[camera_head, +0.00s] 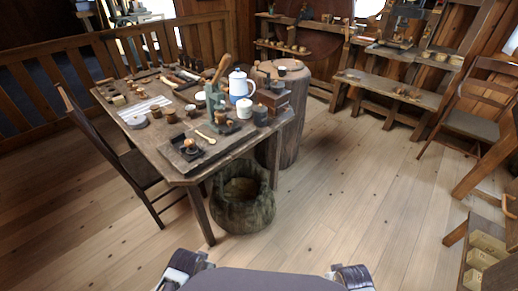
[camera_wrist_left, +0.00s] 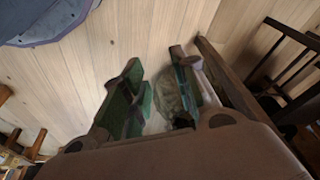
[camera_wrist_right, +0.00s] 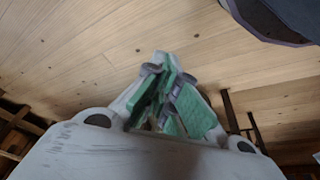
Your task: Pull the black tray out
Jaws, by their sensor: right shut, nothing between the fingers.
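A small square black tray (camera_head: 174,153) lies on the wooden table (camera_head: 192,176), close to its near corner, with a small orange-brown piece (camera_head: 190,145) on it. My left gripper (camera_wrist_left: 156,92) is open and empty, with its green-padded fingers apart over the floor. My right gripper (camera_wrist_right: 166,95) is shut with nothing in it, its green-padded fingers together over the floor. Only dark arm parts of mine show at the bottom of the head view; both grippers are well away from the tray.
A green press (camera_head: 214,101), a blue-and-white pot (camera_head: 238,86) and several small cups crowd the table. A stump-like basket (camera_head: 243,205) stands by the table's near leg. A chair (camera_head: 128,165) is at the left. Shelves and a bench line the right. The floor in front is clear.

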